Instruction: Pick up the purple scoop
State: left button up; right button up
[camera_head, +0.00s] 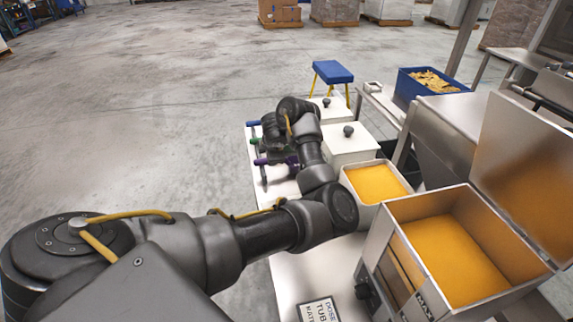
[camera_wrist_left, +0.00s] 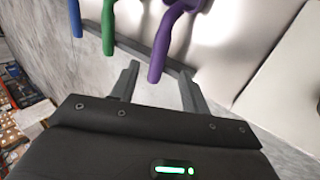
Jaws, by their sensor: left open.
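The purple scoop (camera_head: 262,161) lies with its handle sticking out over the left edge of the white table, nearest me in a row of scoops. The fingers are open, with a gap on both sides of the handle. I cannot tell how deep the handle sits between them. My right gripper is not in view.
A green scoop (camera_head: 255,141) and a blue scoop (camera_head: 253,124) lie close beyond the purple one. White lidded bins (camera_head: 346,148) stand to the right. An open bin of orange powder (camera_head: 352,190) and a metal hopper (camera_head: 400,208) are nearer. The floor at left is clear.

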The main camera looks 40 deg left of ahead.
pick_arm(q)
jog(key=x, duration=0.3)
jog(key=shift+w+a+f, duration=0.1)
jog(key=shift+x, duration=2.6)
jog(key=shift+w, duration=0.1)
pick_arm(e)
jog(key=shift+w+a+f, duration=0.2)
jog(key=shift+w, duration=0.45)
pick_arm(q)
grip_shut()
